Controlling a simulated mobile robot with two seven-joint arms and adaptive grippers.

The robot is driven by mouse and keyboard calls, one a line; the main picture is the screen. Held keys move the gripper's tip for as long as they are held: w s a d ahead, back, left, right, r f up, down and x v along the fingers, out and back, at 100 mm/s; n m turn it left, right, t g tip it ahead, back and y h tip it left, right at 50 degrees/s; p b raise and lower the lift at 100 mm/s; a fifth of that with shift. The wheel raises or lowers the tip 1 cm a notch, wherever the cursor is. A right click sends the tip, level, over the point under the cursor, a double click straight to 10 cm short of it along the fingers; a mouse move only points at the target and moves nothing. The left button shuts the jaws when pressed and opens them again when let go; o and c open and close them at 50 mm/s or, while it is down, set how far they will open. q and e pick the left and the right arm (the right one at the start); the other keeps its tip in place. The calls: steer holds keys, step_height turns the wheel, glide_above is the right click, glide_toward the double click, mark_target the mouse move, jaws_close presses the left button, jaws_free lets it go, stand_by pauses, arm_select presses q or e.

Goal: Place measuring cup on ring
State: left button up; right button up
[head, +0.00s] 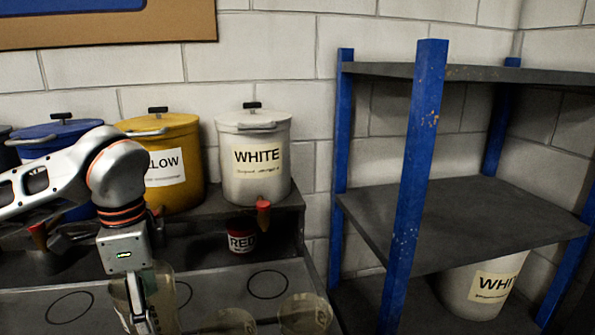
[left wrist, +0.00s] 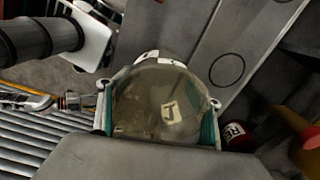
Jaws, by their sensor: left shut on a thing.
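My left gripper (head: 137,303) is shut on a clear, brownish measuring cup (head: 162,290), which stands partly outside the bottom of the head view. The left wrist view shows the cup (left wrist: 160,103) between the two finger pads, with a pale mark on it. One dark ring outline (head: 70,307) lies on the grey worktop left of the cup. Another ring (head: 267,284) lies to its right and also shows in the left wrist view (left wrist: 227,69). I cannot tell whether the held cup touches the worktop.
Two more clear cups, one (head: 230,322) and another (head: 305,314), stand at the front edge of view. A can labelled RED (head: 240,242) sits under the raised shelf. White (head: 255,155) and yellow (head: 180,185) drums stand above. A blue-post rack (head: 420,150) is at right.

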arm_select(q)
steer(key=f+n, duration=0.1)
steer(key=f, duration=0.4)
steer(key=w+d+f+n, duration=0.1)
steer(key=f, duration=0.2)
steer(key=shift+f+n, duration=0.1)
steer(key=shift+n, duration=0.2)
steer(key=r, duration=0.2)
steer(key=r+m, duration=0.1)
steer(key=r, duration=0.2)
steer(key=d+r+m, duration=0.1)
steer(key=r, duration=0.2)
steer(key=shift+r, duration=0.15)
step_height(320, 180, up, 9)
steer(key=s+m, duration=0.2)
steer(key=s, duration=0.1)
steer(key=f, duration=1.3)
steer(key=d+f, duration=0.1)
steer(key=f, duration=0.5)
steer(key=shift+w+f, duration=0.15)
steer(key=shift+f, duration=0.25)
steer(key=o, duration=0.7)
steer(key=shift+f, duration=0.15)
steer(key=o, duration=0.4)
